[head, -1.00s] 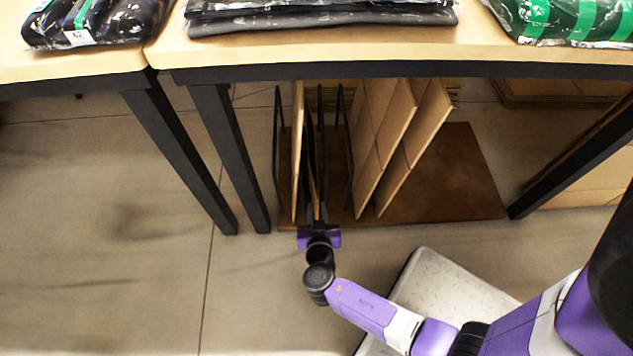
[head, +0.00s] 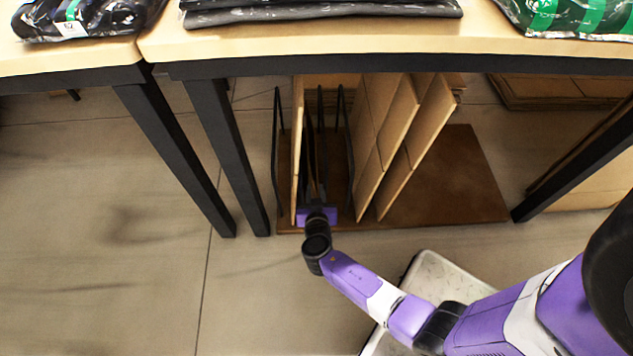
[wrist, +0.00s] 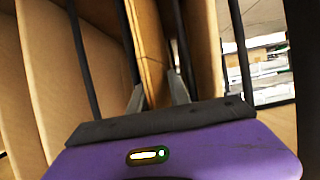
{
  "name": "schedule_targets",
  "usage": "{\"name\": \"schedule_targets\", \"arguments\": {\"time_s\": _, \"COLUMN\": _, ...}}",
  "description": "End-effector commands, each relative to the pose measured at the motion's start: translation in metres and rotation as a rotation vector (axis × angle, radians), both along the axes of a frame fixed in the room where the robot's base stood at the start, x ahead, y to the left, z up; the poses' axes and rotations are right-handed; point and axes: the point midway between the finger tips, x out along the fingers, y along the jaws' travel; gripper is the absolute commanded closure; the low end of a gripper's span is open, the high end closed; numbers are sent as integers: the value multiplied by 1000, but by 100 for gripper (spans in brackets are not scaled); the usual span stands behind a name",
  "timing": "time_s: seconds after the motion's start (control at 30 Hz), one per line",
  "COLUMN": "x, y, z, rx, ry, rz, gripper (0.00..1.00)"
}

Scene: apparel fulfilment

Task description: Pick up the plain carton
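A thin flat brown carton (wrist: 152,55) stands on edge between dark rack rods. In the wrist view it runs between the two grey fingers of my gripper (wrist: 158,95). The fingers are apart, one on each side of its near edge; I see no clear grip on it. In the head view my gripper (head: 317,213) is at the front of the rack, under the table, and that carton is mostly hidden among the rods. Another flat carton (head: 297,150) stands just left of it. I cannot read any marking that tells which carton is plain.
Black rack rods (head: 345,140) stand close on both sides. Larger cartons (head: 385,150) lean to the right on the brown base board (head: 455,190). The table top (head: 330,45) with bagged garments is above, and a black table leg (head: 228,155) stands left. The floor at left is clear.

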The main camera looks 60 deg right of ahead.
Motion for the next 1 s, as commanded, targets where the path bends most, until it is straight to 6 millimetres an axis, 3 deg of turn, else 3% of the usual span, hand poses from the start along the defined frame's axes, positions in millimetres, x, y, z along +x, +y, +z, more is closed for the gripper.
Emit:
{"name": "schedule_targets", "arguments": {"time_s": 0.03, "x": 0, "y": 0, "z": 0, "rx": 0, "ry": 0, "rz": 0, "gripper": 79}}
{"name": "schedule_targets", "arguments": {"time_s": 0.13, "x": 0, "y": 0, "z": 0, "rx": 0, "ry": 0, "rz": 0, "gripper": 98}}
{"name": "schedule_targets", "arguments": {"time_s": 0.17, "x": 0, "y": 0, "z": 0, "rx": 0, "ry": 0, "rz": 0, "gripper": 100}}
{"name": "schedule_targets", "arguments": {"time_s": 1.0, "x": 0, "y": 0, "z": 1, "rx": -1, "ry": 0, "rz": -1, "gripper": 100}}
